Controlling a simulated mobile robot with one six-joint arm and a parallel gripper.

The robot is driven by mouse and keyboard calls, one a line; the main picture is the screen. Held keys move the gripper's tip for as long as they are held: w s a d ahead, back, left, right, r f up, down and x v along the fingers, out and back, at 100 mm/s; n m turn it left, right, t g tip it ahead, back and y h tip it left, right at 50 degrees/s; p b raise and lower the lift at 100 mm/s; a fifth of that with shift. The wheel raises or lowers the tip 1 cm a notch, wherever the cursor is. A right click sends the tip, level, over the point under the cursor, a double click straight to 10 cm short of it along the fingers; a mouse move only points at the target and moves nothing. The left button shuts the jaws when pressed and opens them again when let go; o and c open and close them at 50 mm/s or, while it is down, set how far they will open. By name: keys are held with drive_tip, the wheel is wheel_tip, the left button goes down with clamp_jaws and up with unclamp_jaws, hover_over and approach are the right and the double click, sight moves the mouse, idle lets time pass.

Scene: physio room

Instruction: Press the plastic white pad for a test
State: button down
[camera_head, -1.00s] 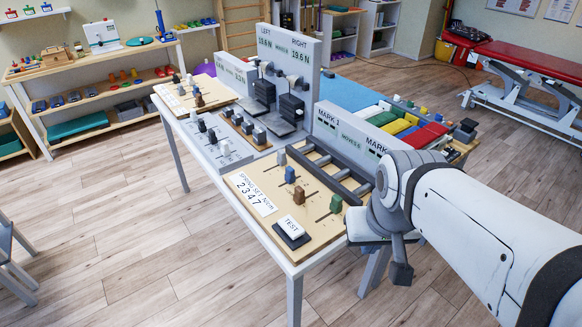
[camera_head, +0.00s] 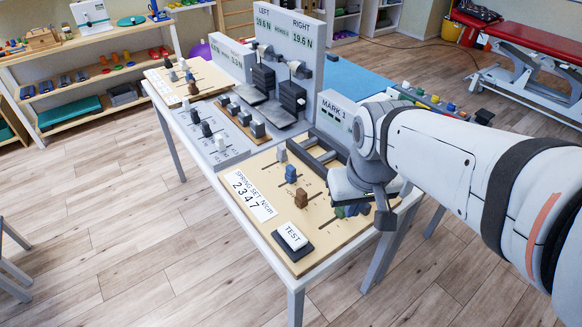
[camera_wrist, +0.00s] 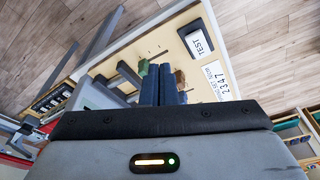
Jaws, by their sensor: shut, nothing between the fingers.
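The white pad (camera_head: 292,236) marked TEST sits on a dark base at the near corner of the tan board (camera_head: 262,222). It also shows in the wrist view (camera_wrist: 199,43), near the top right. My gripper (camera_head: 385,218) is to the right of the pad in the head view, above the board's right edge and apart from the pad. In the wrist view my gripper's dark fingers (camera_wrist: 163,70) are side by side, shut and empty. The green knob is partly hidden behind my gripper in the head view; it shows beside the fingers in the wrist view (camera_wrist: 143,68).
Grey, blue (camera_head: 291,174) and brown (camera_head: 301,199) slider knobs stand on the board beside a label reading 2347 (camera_head: 249,195). Behind are a dark rack and the MARK 1 panel (camera_head: 336,118). Left are weighing stands (camera_head: 292,98) and more knobs. Floor in front is clear.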

sight(293, 233)
drive_tip(key=w+a+f+n+g+b, duration=0.2)
drive_tip(key=w+a+f+n, duration=0.3)
drive_tip(key=w+a, duration=0.5)
drive_tip(key=shift+a+f, duration=0.25)
drive_tip(key=shift+f, duration=0.15)
drive_tip(key=shift+w, duration=0.1)
wheel_tip(293, 233, down, 14)
drive_tip(key=shift+f, duration=0.1)
